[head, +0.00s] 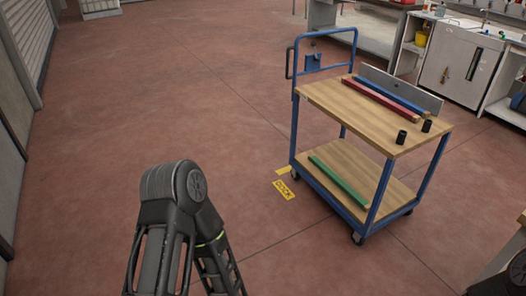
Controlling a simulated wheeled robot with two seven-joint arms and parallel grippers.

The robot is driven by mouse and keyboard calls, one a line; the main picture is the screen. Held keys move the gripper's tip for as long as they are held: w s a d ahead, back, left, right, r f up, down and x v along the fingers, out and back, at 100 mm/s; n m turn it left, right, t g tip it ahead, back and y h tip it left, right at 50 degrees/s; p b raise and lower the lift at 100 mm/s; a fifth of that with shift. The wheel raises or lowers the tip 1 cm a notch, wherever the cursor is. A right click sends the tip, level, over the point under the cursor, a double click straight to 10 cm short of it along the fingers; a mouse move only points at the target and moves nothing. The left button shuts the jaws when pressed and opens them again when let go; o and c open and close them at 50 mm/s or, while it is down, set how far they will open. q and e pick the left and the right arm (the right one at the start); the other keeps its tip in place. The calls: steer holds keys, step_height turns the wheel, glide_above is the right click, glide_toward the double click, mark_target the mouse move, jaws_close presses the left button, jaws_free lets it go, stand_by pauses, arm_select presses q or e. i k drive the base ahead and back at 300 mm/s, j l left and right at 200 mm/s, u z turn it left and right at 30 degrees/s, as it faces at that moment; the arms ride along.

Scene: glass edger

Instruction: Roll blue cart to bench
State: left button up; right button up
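The blue cart (371,223) stands on the red floor right of centre in the head view. It has a blue frame, two wooden shelves and dark wheels. Its blue push handle (326,33) rises at the far left end. The top shelf (360,118) carries a red bar, a blue bar, a grey plate and two black cylinders. A green bar (338,180) lies on the lower shelf. A bench (372,37) with a grey top stands behind the cart. One of my arms shows at the bottom, apart from the cart. Neither gripper can be seen.
A yellow floor label (284,190) lies beside the cart's left wheels. A white cabinet (457,66) and a sink counter stand at the back right. A roller shutter (28,35) lines the left wall. The floor left of the cart is clear.

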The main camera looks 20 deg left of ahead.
mark_target(393, 136)
steer(key=u, duration=0.15)
steer(key=i+j, duration=0.2)
steer(key=i, duration=0.3)
steer(key=i+j, duration=0.15)
steer(key=i, duration=0.4)
steer(key=i+j+z, duration=0.1)
steer(key=i, duration=0.4)
steer(key=i+j, duration=0.3)
steer(key=i, duration=0.2)
steer(key=i+j, duration=0.25)
steer(key=i, duration=0.3)
steer(key=i+j, duration=0.2)
steer(key=i, duration=0.3)
steer(key=l+z, duration=0.05)
